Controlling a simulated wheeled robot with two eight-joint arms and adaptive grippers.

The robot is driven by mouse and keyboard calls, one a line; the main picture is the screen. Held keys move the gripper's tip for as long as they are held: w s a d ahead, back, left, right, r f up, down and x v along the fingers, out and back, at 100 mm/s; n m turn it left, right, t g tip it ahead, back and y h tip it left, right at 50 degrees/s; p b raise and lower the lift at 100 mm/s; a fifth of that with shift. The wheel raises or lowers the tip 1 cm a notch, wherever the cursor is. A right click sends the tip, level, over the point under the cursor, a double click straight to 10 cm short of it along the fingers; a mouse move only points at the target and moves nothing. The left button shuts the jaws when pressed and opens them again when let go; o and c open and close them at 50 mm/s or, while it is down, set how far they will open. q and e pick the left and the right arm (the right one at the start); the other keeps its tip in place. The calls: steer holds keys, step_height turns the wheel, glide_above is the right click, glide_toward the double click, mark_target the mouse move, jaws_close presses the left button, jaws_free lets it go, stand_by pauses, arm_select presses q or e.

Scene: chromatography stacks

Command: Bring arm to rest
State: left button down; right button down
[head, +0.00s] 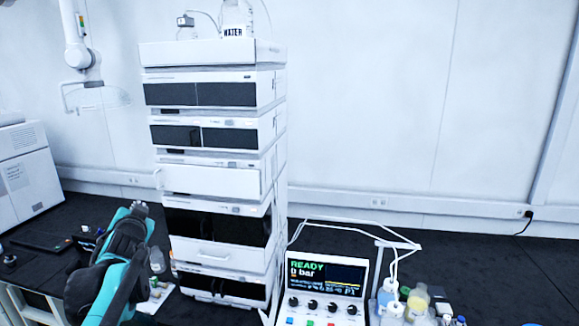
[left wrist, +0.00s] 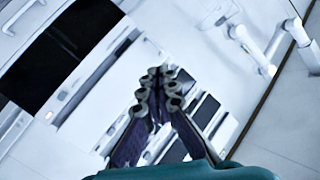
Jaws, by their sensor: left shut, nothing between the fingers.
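My left arm comes in at the lower left of the head view, teal and black. My left gripper (head: 139,208) is at its upper end, just left of the chromatography stack (head: 212,180). In the left wrist view my left gripper (left wrist: 158,82) points at the stack's white and black front panels (left wrist: 85,60). Its fingers are together with nothing between them. I cannot tell the exact gap between the fingertips and the stack. My right gripper is in neither view.
A control box with a lit screen (head: 326,280) reading "READY 0 bar" stands right of the stack. Several bottles (head: 417,300) stand beside it. A white instrument (head: 25,172) is at the far left. The dark bench (head: 480,262) is clear at the right.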

arm_select(q)
steer(key=s+d+f+n+g+h+b, duration=0.1)
steer(key=s+d+f+g+h+b, duration=0.1)
steer(key=s+d+f, duration=0.5)
steer(key=s+d+f+n+g+h+b, duration=0.1)
steer(key=s+d+f, duration=0.6)
steer(key=s+f, duration=0.7)
steer(key=s+d+f+g+h+b, duration=0.2)
steer(key=s+d+f+g+h, duration=0.1)
steer(key=s+d+f, duration=0.4)
steer(key=s+f+g, duration=0.1)
steer(key=s+f, duration=0.2)
steer(key=f, duration=0.3)
steer(key=shift+s+f+n+g+b, duration=0.3)
steer(key=shift+f+n+g+b, duration=0.1)
steer(key=shift+d, duration=0.1)
